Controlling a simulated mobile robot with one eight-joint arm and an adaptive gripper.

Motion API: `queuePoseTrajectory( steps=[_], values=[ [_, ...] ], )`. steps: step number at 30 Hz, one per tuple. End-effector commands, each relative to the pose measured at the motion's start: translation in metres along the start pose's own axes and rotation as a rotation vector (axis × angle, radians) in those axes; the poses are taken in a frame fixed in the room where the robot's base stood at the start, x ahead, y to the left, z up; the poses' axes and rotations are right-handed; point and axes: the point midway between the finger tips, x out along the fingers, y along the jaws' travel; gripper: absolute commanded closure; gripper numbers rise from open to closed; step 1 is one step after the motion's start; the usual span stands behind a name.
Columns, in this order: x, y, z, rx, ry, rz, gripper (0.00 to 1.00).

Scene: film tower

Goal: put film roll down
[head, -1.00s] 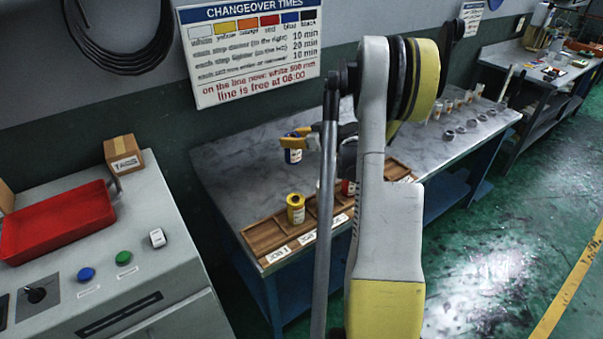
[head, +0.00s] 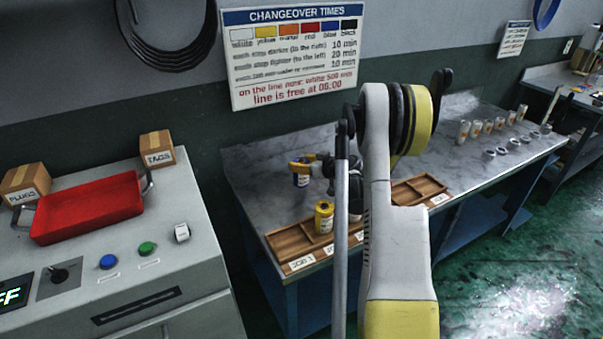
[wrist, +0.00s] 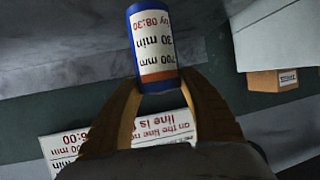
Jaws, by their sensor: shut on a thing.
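My gripper (head: 303,165) is shut on a blue film roll (head: 301,180), which hangs upright below its yellow fingers. The wrist view shows the roll (wrist: 153,45) between the fingertips (wrist: 160,85), with a white label reading 700 mm, 30 min, by 08:30. A wooden tray (head: 283,241) with compartments and job labels lies along the bench's front edge. A yellow film roll (head: 324,217) stands in its left part. The held roll appears behind and left of the yellow one; I cannot tell whether it touches the bench. My arm hides the tray's middle.
The grey marbled bench (head: 262,180) is clear left of the held roll. White rolls (head: 487,127) and grey rings (head: 502,150) stand to the right. A control cabinet (head: 215,263) with a red tray (head: 90,212) stands left. A changeover sign (head: 290,60) hangs behind.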

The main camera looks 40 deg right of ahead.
Motion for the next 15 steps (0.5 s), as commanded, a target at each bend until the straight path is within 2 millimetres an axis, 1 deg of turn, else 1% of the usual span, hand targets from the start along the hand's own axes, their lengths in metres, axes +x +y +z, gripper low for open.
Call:
queuePoseTrajectory(
  steps=[1,3,5,15],
  values=[
    [0.004,0.0,0.01,0.0,0.0,0.0,0.9],
    [0.009,0.0,0.022,0.0,0.0,0.0,0.9],
    [0.011,0.0,0.029,0.0,0.0,0.0,0.9],
    [0.012,0.0,0.031,0.0,0.0,0.0,0.9]
  ],
)
